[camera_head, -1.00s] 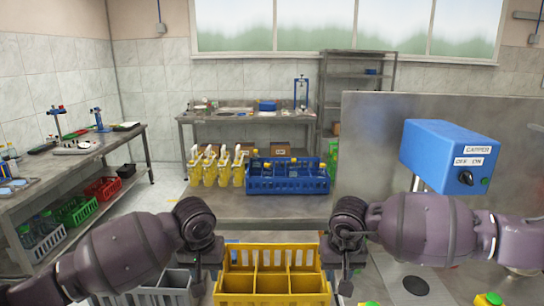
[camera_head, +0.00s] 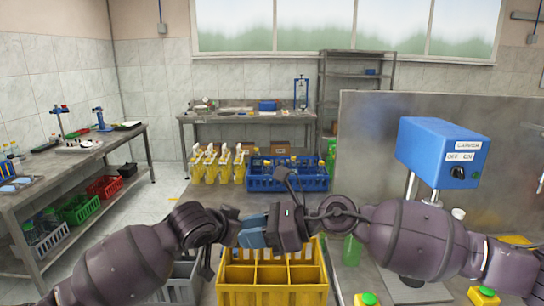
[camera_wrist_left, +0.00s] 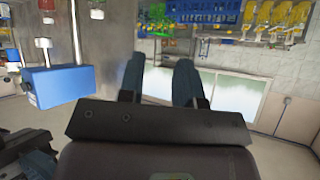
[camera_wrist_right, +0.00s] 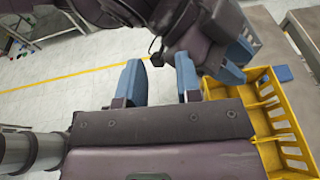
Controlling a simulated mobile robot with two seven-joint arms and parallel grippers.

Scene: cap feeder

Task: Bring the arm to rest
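My right gripper (camera_head: 252,231) is raised above the near yellow crate in the head view, its blue fingers pointing left. In the right wrist view its fingers (camera_wrist_right: 159,76) stand apart with nothing between them. My left arm comes in from the left and ends close beside the right gripper; I cannot tell whether they touch. The left gripper's fingers are hard to make out in the head view. In the left wrist view they (camera_wrist_left: 160,80) stand apart and empty.
The yellow crate (camera_head: 272,294) with empty compartments sits just below both grippers. A blue crate (camera_head: 288,183) and yellow pump bottles (camera_head: 217,170) stand further back on the table. The blue capper box (camera_head: 440,152) is at the right, before a metal panel (camera_head: 372,120).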

